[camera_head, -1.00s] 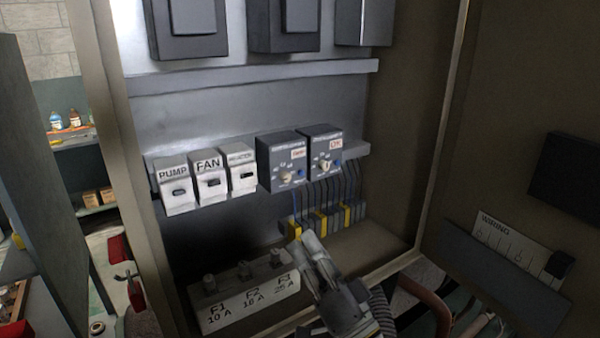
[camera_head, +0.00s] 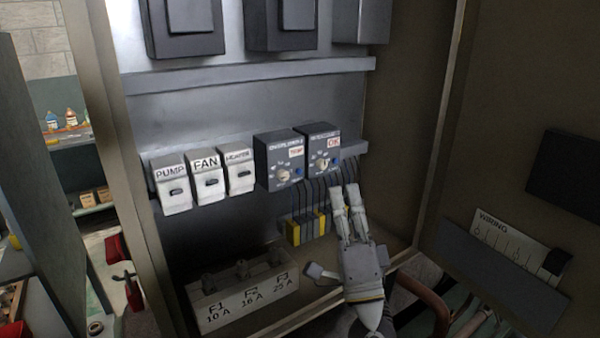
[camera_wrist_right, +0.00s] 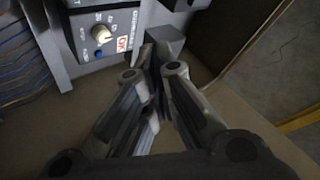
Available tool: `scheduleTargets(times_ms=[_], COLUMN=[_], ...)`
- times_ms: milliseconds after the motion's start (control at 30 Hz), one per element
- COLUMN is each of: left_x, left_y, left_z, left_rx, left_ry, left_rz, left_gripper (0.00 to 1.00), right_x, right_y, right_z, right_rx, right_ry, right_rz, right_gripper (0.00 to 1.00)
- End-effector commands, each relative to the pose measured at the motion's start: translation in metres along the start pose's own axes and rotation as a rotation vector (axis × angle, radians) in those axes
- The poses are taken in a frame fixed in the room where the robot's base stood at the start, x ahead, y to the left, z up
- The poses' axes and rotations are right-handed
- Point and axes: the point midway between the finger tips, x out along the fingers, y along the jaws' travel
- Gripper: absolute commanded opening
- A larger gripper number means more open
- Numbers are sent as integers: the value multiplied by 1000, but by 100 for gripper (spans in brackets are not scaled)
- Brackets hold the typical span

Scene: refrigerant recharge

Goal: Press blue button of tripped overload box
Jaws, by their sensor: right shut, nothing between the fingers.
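Two dark overload boxes sit side by side on the rail. The left overload box (camera_head: 281,160) has a small red-lettered label that seems to read TRIP, a knob, and a blue button (camera_head: 299,172). The right overload box (camera_head: 320,148) has an OK label, a knob and its own blue button (camera_head: 336,162). My right gripper (camera_head: 345,190) is shut and empty, its tips just below the right box in the picture. In the right wrist view, the gripper (camera_wrist_right: 160,58) points past the OK box (camera_wrist_right: 105,30), apparently apart from it. My left gripper is not in view.
PUMP (camera_head: 171,184), FAN (camera_head: 207,175) and a third white switch (camera_head: 238,172) stand left of the boxes. Yellow and grey terminals (camera_head: 307,230) with wires lie below. A fuse block (camera_head: 245,295) sits at the bottom. The cabinet's right wall (camera_head: 415,130) is close to my gripper.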

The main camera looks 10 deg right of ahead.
Motion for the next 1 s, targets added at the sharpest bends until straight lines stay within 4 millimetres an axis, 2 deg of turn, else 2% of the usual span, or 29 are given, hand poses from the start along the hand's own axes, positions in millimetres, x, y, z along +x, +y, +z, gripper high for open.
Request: scheduleTargets(times_ms=[400, 600, 1000], left_x=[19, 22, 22], left_y=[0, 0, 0], left_z=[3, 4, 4], left_rx=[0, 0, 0], left_ry=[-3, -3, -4], left_rz=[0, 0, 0], left_gripper=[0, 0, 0], right_x=[38, 52, 57], right_y=[29, 38, 41], right_z=[29, 39, 42], right_rx=[1, 1, 0], right_ry=[0, 0, -1], right_rz=[-2, -1, 0], right_gripper=[0, 0, 0])
